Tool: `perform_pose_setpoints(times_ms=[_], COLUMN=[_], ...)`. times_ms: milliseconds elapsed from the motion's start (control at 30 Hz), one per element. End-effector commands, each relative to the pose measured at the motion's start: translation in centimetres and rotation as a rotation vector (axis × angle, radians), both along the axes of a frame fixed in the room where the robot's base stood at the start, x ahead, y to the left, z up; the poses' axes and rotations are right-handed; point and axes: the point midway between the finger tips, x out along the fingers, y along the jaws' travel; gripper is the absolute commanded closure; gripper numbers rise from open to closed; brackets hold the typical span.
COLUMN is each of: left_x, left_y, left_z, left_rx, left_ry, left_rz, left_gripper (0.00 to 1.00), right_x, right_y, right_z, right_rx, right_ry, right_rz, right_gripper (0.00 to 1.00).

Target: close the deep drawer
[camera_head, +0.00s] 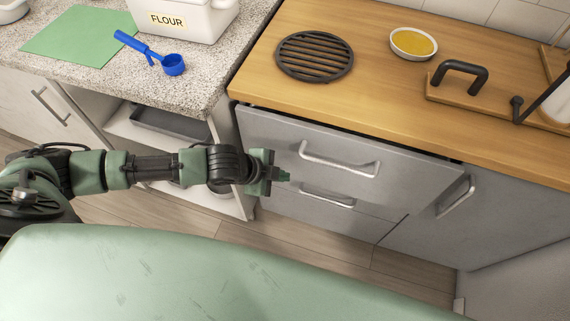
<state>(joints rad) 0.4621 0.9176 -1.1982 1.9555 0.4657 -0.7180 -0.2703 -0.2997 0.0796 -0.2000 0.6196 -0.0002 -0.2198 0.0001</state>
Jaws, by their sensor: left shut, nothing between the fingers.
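A grey drawer unit sits under the wooden counter. Its upper drawer (405,184) has a wide front with a silver bar handle (340,163) and stands out a little, with a dark gap along its top edge below the counter. A lower drawer (368,222) with a similar handle (327,196) is beneath, partly covered from view by the upper front. I cannot tell for sure which is the deep one. My left gripper (284,177) is shut and empty, in front of the left part of the drawer fronts, left of the handles. Whether it touches them is unclear. My right gripper is out of view.
A grey cabinet door (440,232) with a handle is to the right. An open shelf with a dark tray (170,122) is to the left. On the counters are a black trivet (314,55), a yellow-filled bowl (413,43), a blue scoop (172,64) and a flour box (185,20).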

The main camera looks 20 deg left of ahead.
Motion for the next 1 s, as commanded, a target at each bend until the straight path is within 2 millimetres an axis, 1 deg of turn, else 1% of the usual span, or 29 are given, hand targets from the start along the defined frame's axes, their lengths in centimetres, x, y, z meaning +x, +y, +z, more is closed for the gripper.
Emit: perform_pose_setpoints(times_ms=[33,200,333,667,733,900,1000], left_x=[1.3,2.8,3.3,3.5,4.3,7.3,8.0], left_y=[0.2,0.2,0.2,0.2,0.1,0.1,0.1], left_z=[0.5,0.4,0.4,0.3,0.4,0.4,0.4], left_rx=[0.002,0.001,0.001,0.001,0.001,0.000,0.000], left_ry=[-0.010,-0.006,-0.004,-0.005,-0.007,-0.009,-0.008], left_rz=[0.003,0.002,0.003,0.003,0.003,0.003,0.001], left_gripper=[1.00,1.00,1.00,1.00,1.00,1.00,1.00], right_x=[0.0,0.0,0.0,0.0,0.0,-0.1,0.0], right_y=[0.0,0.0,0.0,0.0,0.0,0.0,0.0], right_z=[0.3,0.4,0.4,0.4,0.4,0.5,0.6], right_rx=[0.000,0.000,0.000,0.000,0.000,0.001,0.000], right_ry=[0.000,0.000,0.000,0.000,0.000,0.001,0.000], right_rz=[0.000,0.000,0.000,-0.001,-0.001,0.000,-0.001], right_gripper=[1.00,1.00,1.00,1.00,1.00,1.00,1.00])
